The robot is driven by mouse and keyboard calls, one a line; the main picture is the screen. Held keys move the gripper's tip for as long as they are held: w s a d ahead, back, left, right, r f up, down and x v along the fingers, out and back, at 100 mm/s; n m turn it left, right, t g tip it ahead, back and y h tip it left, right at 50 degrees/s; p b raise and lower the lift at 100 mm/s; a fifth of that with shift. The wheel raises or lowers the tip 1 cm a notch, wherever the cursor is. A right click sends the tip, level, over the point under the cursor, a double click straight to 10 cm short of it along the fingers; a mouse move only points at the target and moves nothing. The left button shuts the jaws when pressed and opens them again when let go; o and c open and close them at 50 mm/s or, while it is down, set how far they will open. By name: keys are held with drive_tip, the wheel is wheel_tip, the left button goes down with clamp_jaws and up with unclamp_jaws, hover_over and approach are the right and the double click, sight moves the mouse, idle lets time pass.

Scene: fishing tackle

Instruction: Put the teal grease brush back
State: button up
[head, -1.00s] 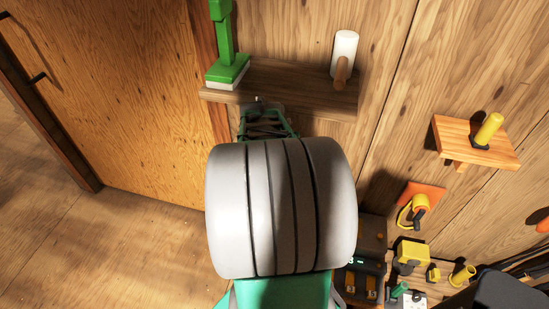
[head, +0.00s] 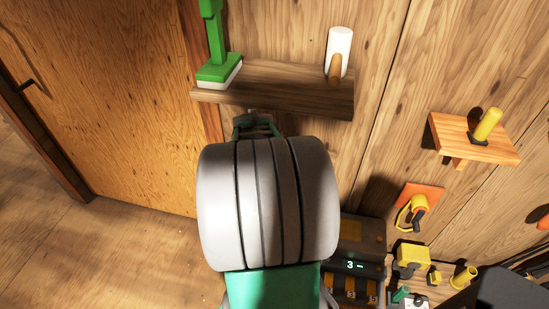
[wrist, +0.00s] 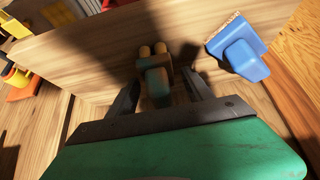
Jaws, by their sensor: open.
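My gripper (head: 256,122) is just below the front of the wooden shelf in the head view, mostly hidden behind my thick grey arm link. In the wrist view its two dark fingers (wrist: 159,80) stand apart. Between them is a small teal-and-brown piece (wrist: 154,86), with two yellow round ends beyond it. This may be the teal grease brush at a holder; its full shape is hidden in shadow, and I cannot tell whether a finger touches it. A blue block-shaped piece with a tan edge (wrist: 236,54) is right of the fingers.
The shelf (head: 300,98) carries a bright green upright tool (head: 215,65) with a white base and a white cylinder (head: 340,52). Right are an orange wooden shelf (head: 445,135) with a yellow handle, a yellow box (head: 411,255) and a dark cabinet (head: 358,228). Open floor lies lower left.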

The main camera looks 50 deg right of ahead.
drive_tip(key=shift+a+r, duration=0.2)
drive_tip(key=shift+r, duration=0.4)
drive_tip(key=v, duration=1.1)
drive_tip(key=w+a+f+n+t+y, duration=0.1)
drive_tip(key=w+a+n+y, duration=0.2)
drive_tip(key=a, duration=0.6)
drive_tip(key=w+a+f+n+y, duration=0.15)
drive_tip(key=w+a+n, duration=0.3)
drive_tip(key=a, duration=0.45)
drive_tip(key=s+a+n+y+p, duration=0.1)
drive_tip(key=a+n, duration=0.5)
drive_tip(key=a, duration=0.7)
drive_tip(key=shift+s+p, duration=0.4)
drive_tip(key=shift+s, duration=0.4)
drive_tip(key=shift+f+y, duration=0.1)
drive_tip(key=shift+y, duration=0.15)
